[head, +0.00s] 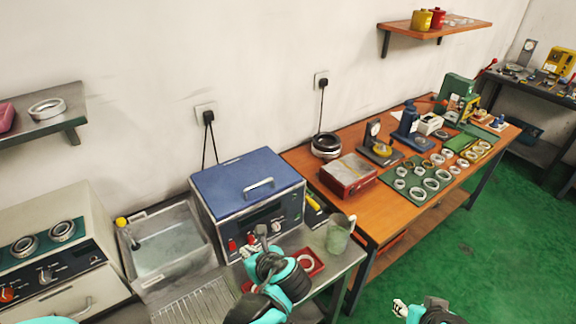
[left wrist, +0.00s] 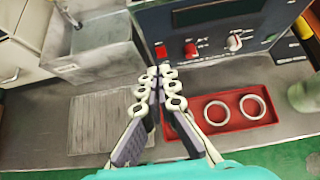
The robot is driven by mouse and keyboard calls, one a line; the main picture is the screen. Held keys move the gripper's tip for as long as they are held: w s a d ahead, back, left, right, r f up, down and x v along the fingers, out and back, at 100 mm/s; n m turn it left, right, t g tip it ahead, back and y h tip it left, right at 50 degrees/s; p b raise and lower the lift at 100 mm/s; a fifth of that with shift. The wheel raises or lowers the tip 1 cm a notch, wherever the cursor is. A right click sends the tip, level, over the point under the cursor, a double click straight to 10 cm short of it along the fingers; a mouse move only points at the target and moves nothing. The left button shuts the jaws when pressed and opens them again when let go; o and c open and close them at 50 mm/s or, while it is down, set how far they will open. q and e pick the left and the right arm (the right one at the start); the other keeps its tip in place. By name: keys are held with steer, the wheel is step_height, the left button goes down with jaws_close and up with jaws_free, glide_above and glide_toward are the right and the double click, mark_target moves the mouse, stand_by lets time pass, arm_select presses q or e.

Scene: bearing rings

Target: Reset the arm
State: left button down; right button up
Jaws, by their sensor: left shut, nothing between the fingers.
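My left gripper (head: 262,238) is in front of the blue box-shaped machine (head: 247,189). In the left wrist view its fingers (left wrist: 159,88) are together with nothing between them. It is above the metal counter, left of a red tray (left wrist: 205,122). Two pale rings, one on the left (left wrist: 216,113) and one on the right (left wrist: 252,107), lie in this tray. In the head view my arm partly hides the tray (head: 318,271). My right gripper (head: 400,308) is at the bottom right above the green floor, too small to judge its opening.
A metal sink (head: 165,250) is left of the machine. A glass beaker (head: 339,234) stands right of the tray. Farther right, a wooden table (head: 380,215) holds a green mat (head: 402,194) with several rings and a red box (head: 348,175). Green floor lies open in front.

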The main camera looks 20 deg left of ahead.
arm_select(q)
steer(key=s+d+r+n+h, duration=0.1)
steer(key=s+d+n+h, duration=0.1)
steer(key=n, duration=1.1)
steer(key=s+d+r+n+h, duration=0.2)
steer(key=s+n+h, duration=0.3)
steer(key=n, duration=0.8)
steer(key=shift+d+r+t+h, duration=0.2)
steer(key=shift+d+t+h, duration=0.1)
steer(key=shift+d+h, duration=0.3)
steer(key=shift+s, duration=0.1)
